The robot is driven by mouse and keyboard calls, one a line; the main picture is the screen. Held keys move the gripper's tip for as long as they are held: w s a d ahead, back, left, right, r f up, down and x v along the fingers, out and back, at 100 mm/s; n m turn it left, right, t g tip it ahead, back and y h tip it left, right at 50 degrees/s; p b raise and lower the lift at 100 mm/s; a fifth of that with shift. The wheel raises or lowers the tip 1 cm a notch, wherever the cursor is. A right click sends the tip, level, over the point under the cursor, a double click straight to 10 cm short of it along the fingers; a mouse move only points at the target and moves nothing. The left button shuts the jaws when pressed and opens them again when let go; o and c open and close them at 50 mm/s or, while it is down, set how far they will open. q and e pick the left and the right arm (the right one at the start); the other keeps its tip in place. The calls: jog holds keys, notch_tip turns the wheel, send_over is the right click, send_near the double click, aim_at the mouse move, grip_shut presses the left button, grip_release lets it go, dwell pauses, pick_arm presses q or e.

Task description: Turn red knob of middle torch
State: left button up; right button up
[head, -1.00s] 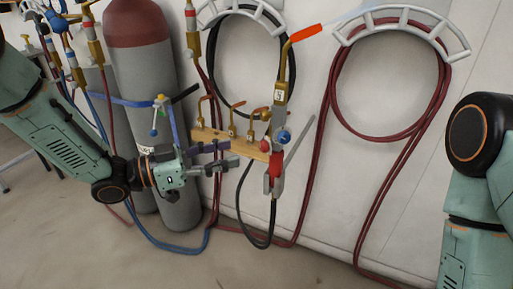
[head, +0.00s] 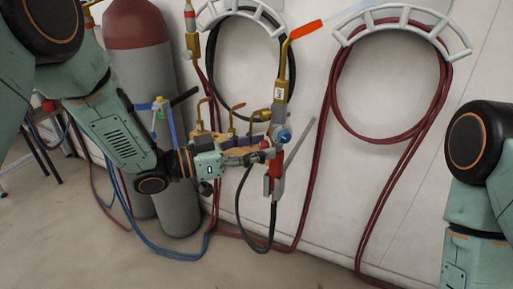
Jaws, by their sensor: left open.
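A brass cutting torch (head: 280,92) with a label reading 3 stands at the wooden rack (head: 200,128), its orange-red tip pointing up right. Its blue knob (head: 284,135) shows clear on its right side. The red knob on its left side is mostly hidden by my gripper's fingertips. Below is the torch's red handle part (head: 268,184). My left gripper (head: 264,154) is open, its fingers reaching right to the red knob's place; I cannot tell whether they touch it. Smaller brass torch tips (head: 231,120) stand in the rack behind. My right gripper is out of view.
A grey gas cylinder with a dark red top (head: 150,70) stands behind my left arm. A black hose (head: 238,195) loops below the torch. Red hose (head: 340,110) hangs from a white wall bracket (head: 405,14). The floor at the lower middle is clear.

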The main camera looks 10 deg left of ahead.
pick_arm(q)
grip_shut()
jog(key=shift+m, duration=1.6)
grip_release()
jog(key=v, duration=1.2)
dwell(0.3)
